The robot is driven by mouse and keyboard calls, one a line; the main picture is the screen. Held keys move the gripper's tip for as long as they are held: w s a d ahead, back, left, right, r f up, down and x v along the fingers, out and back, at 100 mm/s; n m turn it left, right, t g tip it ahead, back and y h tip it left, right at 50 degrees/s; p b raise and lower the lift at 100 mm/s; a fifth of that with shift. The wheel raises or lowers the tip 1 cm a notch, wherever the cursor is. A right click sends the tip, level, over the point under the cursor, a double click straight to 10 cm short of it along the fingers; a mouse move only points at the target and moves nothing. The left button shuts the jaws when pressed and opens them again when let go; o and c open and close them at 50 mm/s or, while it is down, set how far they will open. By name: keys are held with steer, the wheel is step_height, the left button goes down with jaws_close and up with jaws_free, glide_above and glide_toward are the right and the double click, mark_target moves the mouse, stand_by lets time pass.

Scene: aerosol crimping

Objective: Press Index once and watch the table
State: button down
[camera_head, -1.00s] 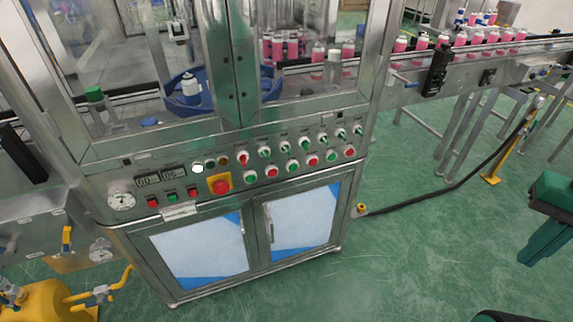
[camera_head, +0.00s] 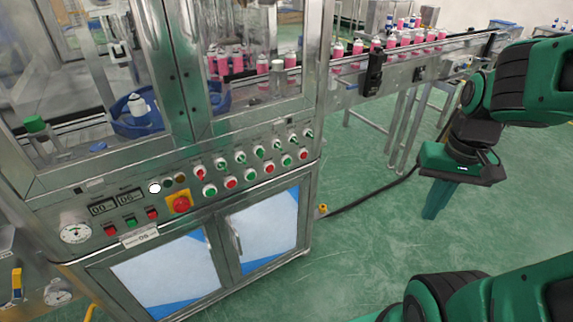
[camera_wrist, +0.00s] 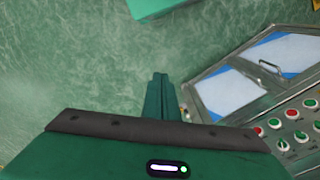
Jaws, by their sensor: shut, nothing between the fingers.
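The control panel (camera_head: 128,215) runs across the front of the steel machine. It carries red and green push buttons (camera_head: 231,183), a row of switches above them, and a red emergency stop on a yellow plate (camera_head: 180,204). The labels are too small to read, so I cannot tell which button is Index. The blue round table (camera_head: 122,127) shows behind the glass, partly hidden by the door frame, with a white-capped can (camera_head: 139,108) at it. My gripper (camera_head: 432,213) is shut and empty, pointing down, well right of the panel. Its closed fingers (camera_wrist: 159,80) also show in the wrist view.
Pink cans (camera_head: 392,40) stand on the conveyor (camera_head: 350,75) leaving the machine to the right. A black hose (camera_head: 365,198) crosses the green floor. Cabinet doors (camera_head: 262,228) lie under the panel. The floor between my gripper and the machine is mostly clear.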

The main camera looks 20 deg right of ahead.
mark_target(287, 162)
steer(key=w+a+f+t+y, duration=0.2)
steer(key=w+a+f, duration=0.3)
steer(key=w, duration=0.5)
steer(key=w+a+f+m+t+y, duration=0.1)
steer(key=w+a+f, duration=0.4)
steer(key=w, duration=0.5)
steer(key=w+a+f+t+y, duration=0.3)
steer(key=w+f, duration=0.3)
steer(key=w, duration=0.4)
steer(key=shift+w+a+f+m+t, duration=0.25)
steer(key=shift+a+t, duration=0.25)
steer(key=shift+a, duration=0.4)
steer(key=w+a, duration=0.2)
steer(key=w, duration=0.6)
steer(key=shift+a, duration=0.35)
steer(key=shift+w, duration=0.2)
steer(key=shift+w+a, duration=0.15)
steer(key=shift+w, duration=0.1)
